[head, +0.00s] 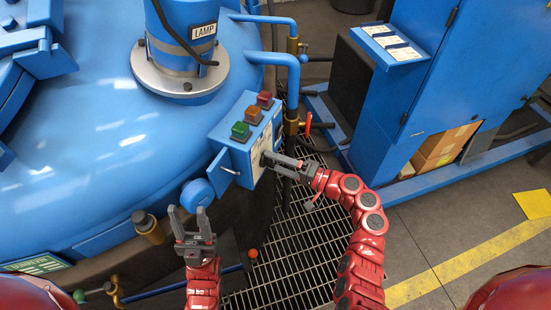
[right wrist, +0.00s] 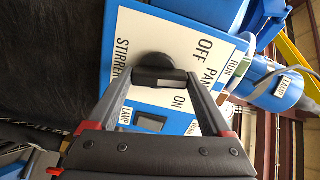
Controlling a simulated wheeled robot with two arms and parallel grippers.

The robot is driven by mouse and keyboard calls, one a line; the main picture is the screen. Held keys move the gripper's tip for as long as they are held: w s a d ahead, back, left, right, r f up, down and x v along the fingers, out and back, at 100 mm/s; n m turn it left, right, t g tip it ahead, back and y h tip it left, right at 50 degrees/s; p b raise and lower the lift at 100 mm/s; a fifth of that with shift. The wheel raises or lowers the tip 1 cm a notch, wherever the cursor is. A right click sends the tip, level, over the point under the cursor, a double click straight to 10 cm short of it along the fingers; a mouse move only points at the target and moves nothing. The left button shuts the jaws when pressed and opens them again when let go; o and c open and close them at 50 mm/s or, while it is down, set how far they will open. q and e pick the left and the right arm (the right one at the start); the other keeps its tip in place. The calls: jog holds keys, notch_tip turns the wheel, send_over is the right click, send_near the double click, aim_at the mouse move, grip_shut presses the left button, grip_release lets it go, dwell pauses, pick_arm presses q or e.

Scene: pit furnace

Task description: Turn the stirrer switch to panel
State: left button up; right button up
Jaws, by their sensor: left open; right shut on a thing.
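The stirrer switch is a black knob (right wrist: 155,65) on a white plate (right wrist: 140,38) lettered STIRRER, OFF, ON and a partly hidden PAN... In the head view the plate is on the side of a blue control box (head: 232,157), and my gripper hides most of the knob. My right gripper (head: 274,161) reaches it from the right. In the right wrist view its fingers (right wrist: 160,78) are shut on the knob from both sides. I cannot tell which position the knob points to. My left gripper (head: 190,212) is open and empty, in front of the blue vessel, apart from the box.
Green, orange and red buttons (head: 253,115) sit on top of the box. Blue pipes and a red-handled valve (head: 308,122) stand close behind my right gripper. The large blue vessel (head: 95,130) fills the left. A blue cabinet (head: 430,90) stands at right. Grating (head: 290,250) covers the floor below.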

jog(key=shift+m+p, duration=0.55)
jog(key=shift+m, duration=0.45)
jog(key=o, duration=1.2)
jog(key=shift+c, duration=0.2)
jog(key=shift+d, duration=0.1)
jog(key=b+v, duration=0.3)
jog(key=v, duration=1.4)
jog(key=shift+s+d, duration=0.1)
jog(key=shift+d, duration=0.05)
